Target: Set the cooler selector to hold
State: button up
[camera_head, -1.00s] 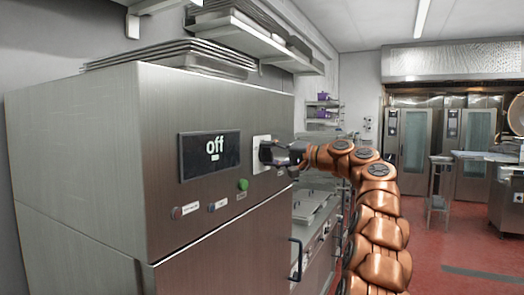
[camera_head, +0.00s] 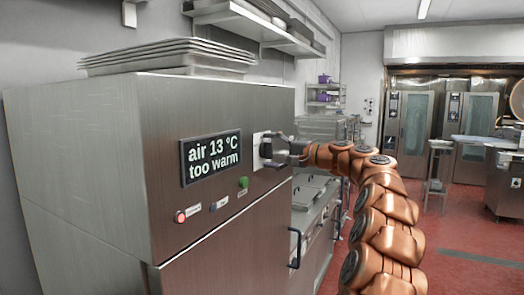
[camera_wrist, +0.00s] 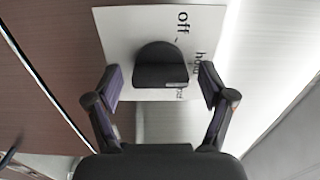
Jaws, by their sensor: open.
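The cooler selector is a dark knob (camera_wrist: 160,65) on a white plate (camera_wrist: 115,30) labelled "off", "hold" and a third, partly hidden word. A small pale mark shows at the knob's lower right edge; I cannot tell for sure which label it points to. In the head view the plate (camera_head: 257,159) is on the steel cooler's front, right of the display (camera_head: 212,157), which reads "air 13 °C too warm". My gripper (camera_wrist: 161,79) is open, its fingers on either side of the knob with gaps showing. In the head view my gripper (camera_head: 277,150) is at the plate.
Trays (camera_head: 165,55) lie on top of the cooler (camera_head: 75,130). A counter with a handle stands right of it. Red floor is open at the right.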

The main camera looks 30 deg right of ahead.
jog(key=shift+s, duration=0.1)
jog(key=v, duration=0.6)
jog(key=shift+s+d, duration=0.25)
jog(key=shift+s, duration=0.05)
jog(key=shift+d, duration=0.1)
dwell(0.3)
